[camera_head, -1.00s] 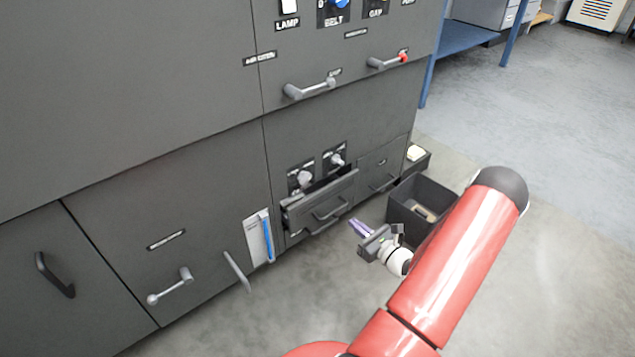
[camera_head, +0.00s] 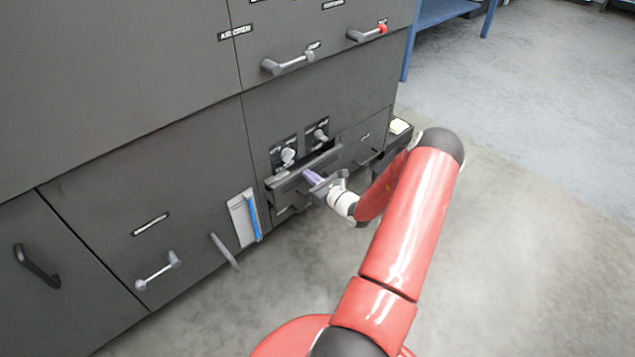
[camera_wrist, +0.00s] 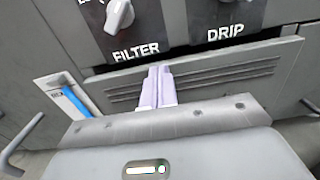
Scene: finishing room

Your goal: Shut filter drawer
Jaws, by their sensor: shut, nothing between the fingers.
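The filter drawer (camera_head: 288,191) is a grey drawer low in the dark cabinet and stands out a little from its face. In the wrist view its slotted front (camera_wrist: 215,78) crosses the middle, with a dark gap along its top under the FILTER label (camera_wrist: 137,52). My gripper (camera_head: 313,177) is shut and empty, its pale purple fingers at the drawer front. In the wrist view the fingertips (camera_wrist: 159,72) overlap the upper part of the front. I cannot tell whether they touch it. The drawer's handle is hidden behind my gripper.
Two knobs (camera_head: 288,156) sit just above the drawer. A blue-striped gauge (camera_head: 243,218) and a lever handle (camera_head: 224,250) are to the left. Another small drawer (camera_head: 365,140) is to the right. Open floor (camera_head: 540,200) lies at the right.

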